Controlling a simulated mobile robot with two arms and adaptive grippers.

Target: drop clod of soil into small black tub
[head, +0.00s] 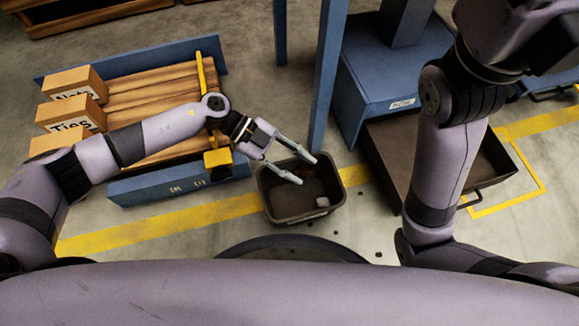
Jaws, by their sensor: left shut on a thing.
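The small black tub (275,216) stands on the floor in the middle of the view, its open top facing me. My left gripper (308,171) reaches over the tub from the left, its two fingers pointing down to the right. It is shut on the clod of soil (303,170), a dark brown lump between the fingertips, hard to make out against the dark tub. A small pale grey lump (322,202) lies inside the tub at its front right. My right arm rises on the right side; its gripper is out of the picture.
A wooden pallet (150,100) with cardboard boxes (70,118) lies behind a blue beam at left. A blue post (326,75) stands just behind the tub. A larger dark tray (385,165) sits under a blue machine at right. Dark crumbs dot the floor nearby.

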